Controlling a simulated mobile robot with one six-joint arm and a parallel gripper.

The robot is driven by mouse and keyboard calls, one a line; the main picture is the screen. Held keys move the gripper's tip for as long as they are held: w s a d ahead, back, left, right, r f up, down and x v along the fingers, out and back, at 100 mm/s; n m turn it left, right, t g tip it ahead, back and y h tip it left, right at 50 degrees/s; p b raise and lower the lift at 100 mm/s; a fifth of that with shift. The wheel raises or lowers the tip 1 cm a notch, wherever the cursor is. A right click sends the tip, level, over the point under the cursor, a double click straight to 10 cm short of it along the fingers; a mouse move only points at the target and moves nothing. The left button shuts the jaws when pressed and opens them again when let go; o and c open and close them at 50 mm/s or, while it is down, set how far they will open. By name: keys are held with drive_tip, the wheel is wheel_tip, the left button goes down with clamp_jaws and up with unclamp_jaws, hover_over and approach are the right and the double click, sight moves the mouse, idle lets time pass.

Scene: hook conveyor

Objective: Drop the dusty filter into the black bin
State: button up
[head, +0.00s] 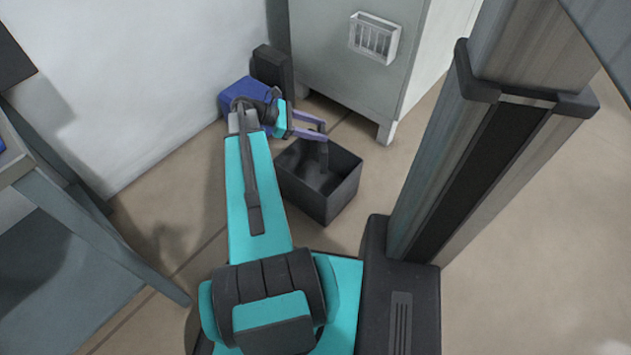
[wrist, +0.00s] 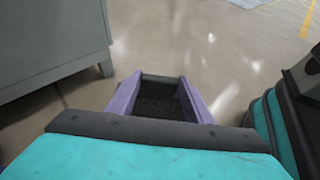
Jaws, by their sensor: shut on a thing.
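My gripper (head: 318,130) has purple fingers and is shut on the dusty filter (head: 323,156), a thin dark grey slab seen nearly edge-on. In the wrist view the filter (wrist: 160,102) shows as a dark, mesh-like panel with a grey frame between the two fingers. The black bin (head: 315,202) is an open box on the floor. In the head view the filter hangs over the bin's opening; I cannot tell how far its lower end reaches inside. I cannot make out the bin in the wrist view.
A grey cabinet (head: 335,72) with a white slotted holder (head: 375,37) stands behind the bin. A blue box (head: 236,90) and a dark upright box (head: 272,68) are by the wall. A grey table (head: 75,215) is at left. Floor right of the bin is clear.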

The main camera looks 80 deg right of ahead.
drive_tip(key=o, duration=1.5)
drive_tip(key=shift+c, duration=0.2)
drive_tip(key=shift+w, duration=0.1)
drive_tip(key=p+v, duration=0.4)
drive_tip(key=v, duration=0.9)
drive_tip(key=shift+w+p, duration=0.3)
drive_tip(key=shift+p, duration=0.1)
drive_tip(key=shift+s+r, duration=0.1)
drive_tip(key=shift+r, duration=0.05)
